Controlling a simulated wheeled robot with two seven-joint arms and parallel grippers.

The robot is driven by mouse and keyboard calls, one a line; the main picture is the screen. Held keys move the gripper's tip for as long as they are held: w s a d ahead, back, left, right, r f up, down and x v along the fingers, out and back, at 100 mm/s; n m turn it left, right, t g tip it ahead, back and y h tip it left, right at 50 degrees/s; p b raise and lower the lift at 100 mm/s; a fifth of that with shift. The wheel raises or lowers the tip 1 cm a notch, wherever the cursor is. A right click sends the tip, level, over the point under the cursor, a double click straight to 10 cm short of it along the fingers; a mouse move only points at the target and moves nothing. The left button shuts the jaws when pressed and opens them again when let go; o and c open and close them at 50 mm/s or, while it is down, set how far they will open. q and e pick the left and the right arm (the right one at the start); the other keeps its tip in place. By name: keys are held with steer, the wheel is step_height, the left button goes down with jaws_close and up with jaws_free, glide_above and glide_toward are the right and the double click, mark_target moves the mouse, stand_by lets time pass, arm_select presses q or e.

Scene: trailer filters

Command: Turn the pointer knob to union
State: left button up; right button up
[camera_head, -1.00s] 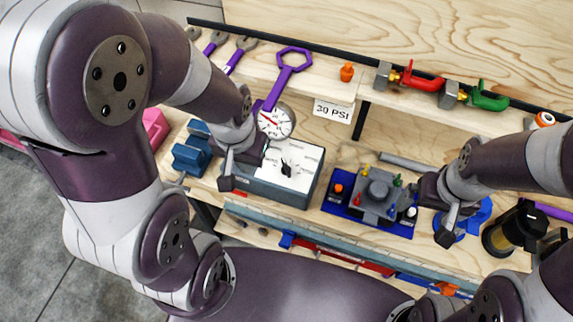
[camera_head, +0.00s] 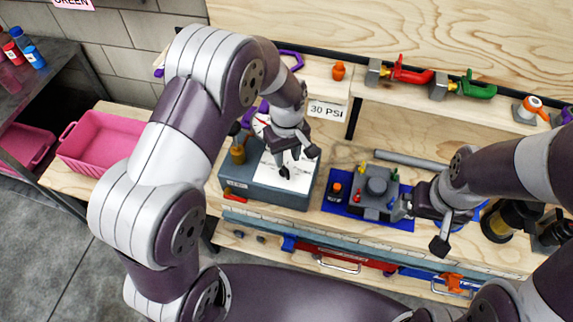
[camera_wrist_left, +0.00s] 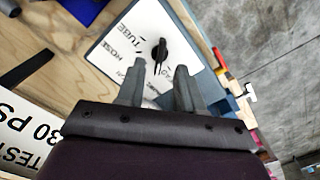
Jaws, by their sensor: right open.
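The pointer knob (camera_wrist_left: 160,52) is small and black and stands on the white top plate (camera_wrist_left: 130,40) of a grey box (camera_head: 262,193). Words such as TUBE and HOSE are printed around it; I cannot read union, and my fingers cover part of the plate. My left gripper (camera_wrist_left: 157,82) is open and empty. In the left wrist view the knob shows just beyond the fingertips, roughly between them, not gripped. In the head view the left gripper (camera_head: 298,158) is over the box's plate. My right gripper (camera_head: 420,225) is open beside the blue-based fixture.
A grey fixture (camera_head: 375,190) with coloured pegs sits on a blue base right of the box. A 30 PSI sign (camera_head: 326,110) hangs from the shelf behind. Red (camera_head: 412,74) and green (camera_head: 478,88) clamps are on the shelf. A pink bin (camera_head: 100,143) is at left.

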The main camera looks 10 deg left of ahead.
mark_target(285, 171)
arm_select(q)
step_height(285, 171, down, 5)
steer(key=shift+s+a+r+p, duration=0.1)
steer(key=shift+s+p, duration=0.05)
steer(key=shift+p, duration=0.2)
steer(key=shift+f, duration=0.55)
jaws_close()
steer(key=shift+m, duration=0.3)
steer(key=m, duration=0.3)
steer(key=shift+a, duration=0.15)
steer(key=shift+a+m, duration=0.2)
steer(key=shift+m, duration=1.8)
